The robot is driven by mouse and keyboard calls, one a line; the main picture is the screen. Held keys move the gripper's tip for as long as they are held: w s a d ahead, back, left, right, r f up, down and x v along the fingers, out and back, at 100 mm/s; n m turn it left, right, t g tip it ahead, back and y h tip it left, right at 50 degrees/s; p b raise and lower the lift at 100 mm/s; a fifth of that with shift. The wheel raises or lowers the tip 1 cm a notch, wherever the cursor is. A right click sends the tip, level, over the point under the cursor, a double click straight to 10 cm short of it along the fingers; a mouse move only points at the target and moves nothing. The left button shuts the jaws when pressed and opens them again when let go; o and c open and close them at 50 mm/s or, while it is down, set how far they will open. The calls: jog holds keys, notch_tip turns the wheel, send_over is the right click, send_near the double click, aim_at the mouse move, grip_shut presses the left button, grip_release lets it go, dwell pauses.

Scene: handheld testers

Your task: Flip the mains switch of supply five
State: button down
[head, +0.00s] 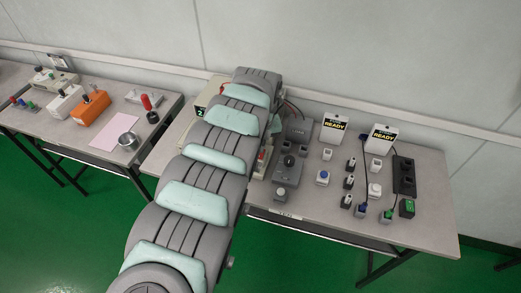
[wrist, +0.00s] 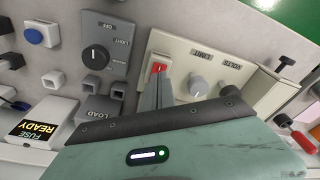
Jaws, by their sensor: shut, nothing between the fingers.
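The red mains switch (wrist: 159,68) sits on a cream supply (wrist: 212,52) marked VOLTS and LIMIT, with a grey knob (wrist: 199,87). In the wrist view my gripper (wrist: 157,80) is shut and empty, its fingertips right at the lower edge of the red switch. I cannot tell whether they touch it or which way the switch is set. No supply number is readable on this unit. In the head view my arm covers most of the supply, and my fingertips are hidden.
A grey box with a dial (wrist: 95,53) marked LIGHT and OFF stands beside the supply. Two READY units (head: 334,127), (head: 381,138) and several small testers stand to the right. A second table (head: 100,140) at left holds an orange box (head: 91,108) and a metal cup (head: 128,141).

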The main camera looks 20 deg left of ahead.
aim_at(259, 156)
notch_tip(259, 156, up, 5)
jog(key=p, duration=0.3)
dwell(0.6)
